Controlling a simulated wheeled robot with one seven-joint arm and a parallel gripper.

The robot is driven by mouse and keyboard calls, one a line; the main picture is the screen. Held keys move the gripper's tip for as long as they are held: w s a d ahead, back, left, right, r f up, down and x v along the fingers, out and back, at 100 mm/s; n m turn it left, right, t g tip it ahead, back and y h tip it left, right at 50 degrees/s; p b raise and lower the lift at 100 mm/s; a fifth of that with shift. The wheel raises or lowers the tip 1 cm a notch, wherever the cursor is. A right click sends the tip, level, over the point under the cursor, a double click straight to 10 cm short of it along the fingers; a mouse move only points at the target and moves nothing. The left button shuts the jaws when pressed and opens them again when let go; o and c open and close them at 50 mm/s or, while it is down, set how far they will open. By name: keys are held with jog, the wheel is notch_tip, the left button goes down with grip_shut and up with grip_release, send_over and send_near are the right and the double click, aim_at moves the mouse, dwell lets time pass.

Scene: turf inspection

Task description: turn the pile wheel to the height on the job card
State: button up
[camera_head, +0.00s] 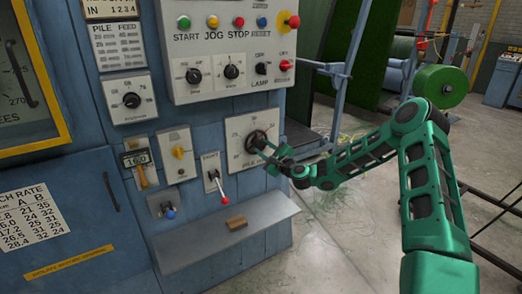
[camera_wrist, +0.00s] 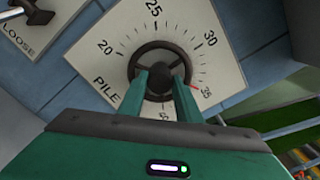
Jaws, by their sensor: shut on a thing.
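The pile wheel (camera_head: 257,139) is a small dark handwheel on a pale square dial plate (camera_head: 236,158) on the blue machine front. In the wrist view the wheel (camera_wrist: 160,52) shows a round rim and a central hub, with dial numbers 20, 25, 30 and 35 around it. A small red mark (camera_wrist: 194,87) lies at the wheel's lower right, close to the 35. My gripper (camera_head: 263,146) is shut on the wheel, its two fingers (camera_wrist: 163,85) straddling the hub. The fingers hide the lower part of the wheel. I cannot make out which card is the job card.
The button panel (camera_head: 230,50) is above.

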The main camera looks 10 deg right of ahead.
jog(key=shift+o, duration=0.2)
jog(key=shift+d+f, duration=0.1)
jog(key=shift+f, duration=0.25)
jog(key=o, duration=1)
jog(key=shift+o, duration=0.2)
jog(key=shift+r, duration=0.15)
jog(key=shift+s, duration=0.1)
jog(key=v, duration=1)
jog(key=shift+s, duration=0.2)
